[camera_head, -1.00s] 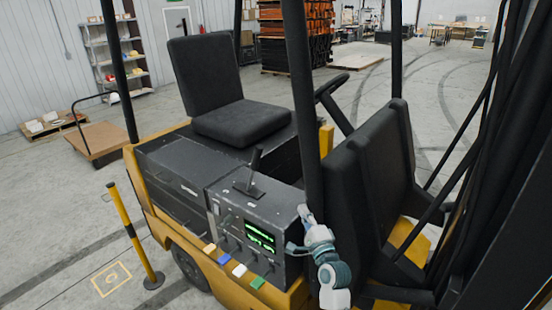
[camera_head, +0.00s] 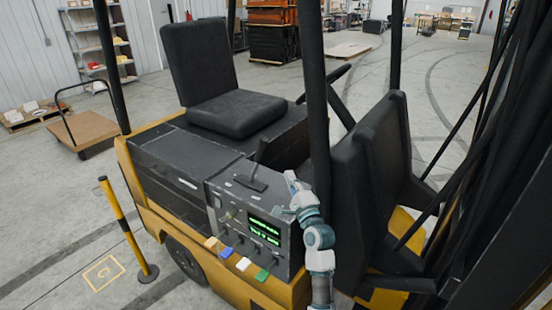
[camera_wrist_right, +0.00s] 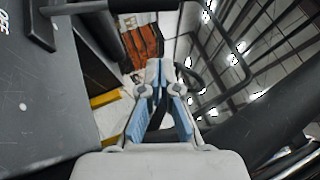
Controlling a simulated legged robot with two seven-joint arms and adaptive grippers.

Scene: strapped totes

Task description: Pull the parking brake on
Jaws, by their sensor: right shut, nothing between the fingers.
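The parking brake looks like the black lever (camera_head: 260,160) on a flat base on top of the dark console (camera_head: 225,195). It leans slightly to the right. My right gripper (camera_head: 289,178) is at the console's right top edge, to the right of the lever and apart from it. In the right wrist view its blue-padded fingers (camera_wrist_right: 161,68) are shut with nothing between them. A dark plate and bar (camera_wrist_right: 105,6) at the top left there look like the lever and its base. My left gripper is in neither view.
The forklift's black post (camera_head: 316,110) stands close behind my right gripper. The seat (camera_head: 235,112) is behind the console, and a black backrest (camera_head: 370,180) is to the right.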

